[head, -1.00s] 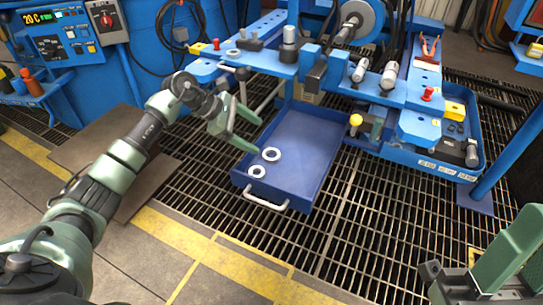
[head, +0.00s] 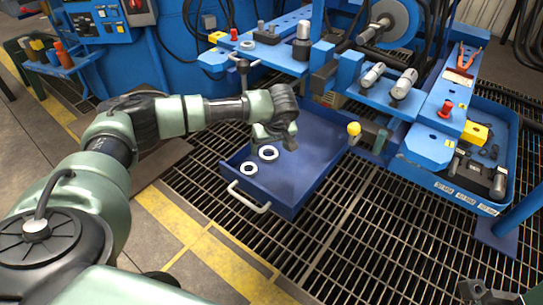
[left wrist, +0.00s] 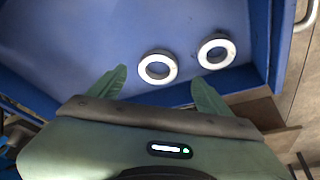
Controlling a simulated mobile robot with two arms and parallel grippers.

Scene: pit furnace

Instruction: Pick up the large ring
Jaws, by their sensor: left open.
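The large ring (head: 261,154) is pale and lies flat on the floor of the blue drawer tray (head: 310,150), and it also shows in the left wrist view (left wrist: 173,68). A smaller ring (head: 243,171) lies beside it, closer to the tray's handle; the left wrist view shows it too (left wrist: 231,52). My left gripper (head: 277,140) is open and empty above the tray, just beyond the large ring in the head view. In the left wrist view the large ring appears between its two green fingertips (left wrist: 158,80).
The tray's white handle (head: 250,203) faces the front over floor grating. A blue workbench (head: 420,107) overhangs the back and right of the tray. A yellow-knobbed lever (head: 354,129) stands at the tray's right edge. A side shelf holds bottles (head: 63,52) at the left.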

